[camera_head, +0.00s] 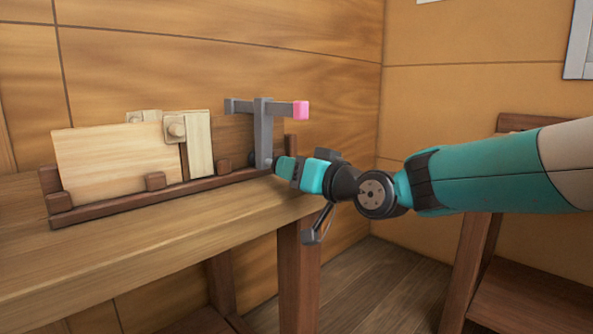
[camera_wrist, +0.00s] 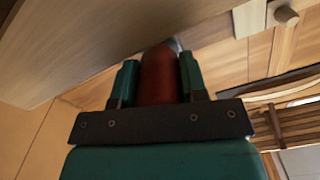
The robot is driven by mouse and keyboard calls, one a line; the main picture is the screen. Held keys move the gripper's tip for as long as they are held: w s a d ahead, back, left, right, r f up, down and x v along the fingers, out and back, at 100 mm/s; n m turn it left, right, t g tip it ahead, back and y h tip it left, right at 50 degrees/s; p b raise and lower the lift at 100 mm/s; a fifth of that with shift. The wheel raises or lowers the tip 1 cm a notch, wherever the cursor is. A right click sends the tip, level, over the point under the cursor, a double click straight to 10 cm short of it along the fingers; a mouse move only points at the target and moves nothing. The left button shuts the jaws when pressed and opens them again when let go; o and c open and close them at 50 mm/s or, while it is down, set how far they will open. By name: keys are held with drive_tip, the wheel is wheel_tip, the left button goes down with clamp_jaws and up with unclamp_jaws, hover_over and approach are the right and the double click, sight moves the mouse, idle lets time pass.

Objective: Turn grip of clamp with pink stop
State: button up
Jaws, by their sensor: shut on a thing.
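A grey clamp (camera_head: 263,132) stands upright at the right end of a wooden rack on the bench. Its bar ends at the right in a pink stop (camera_head: 301,110). My gripper (camera_head: 285,169) is at the foot of the clamp, reaching in from the right. In the wrist view, the two green fingers of my gripper (camera_wrist: 159,68) are shut on a red-brown rounded grip (camera_wrist: 158,88), one on each side. In the head view my gripper hides the grip. Where the grip joins the clamp is not clear.
The dark wooden rack (camera_head: 110,208) holds a large pale board (camera_head: 105,160) and a narrow pale strip (camera_head: 200,145) with a wooden knob (camera_head: 176,128). The front of the bench top (camera_head: 150,250) is clear. A second wooden stand (camera_head: 535,290) is at the right, with open floor between.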

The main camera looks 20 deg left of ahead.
drive_tip(key=o, duration=0.9)
drive_tip(key=v, duration=1.7)
drive_tip(key=shift+d+b, duration=0.15)
drive_tip(key=shift+b, duration=0.15)
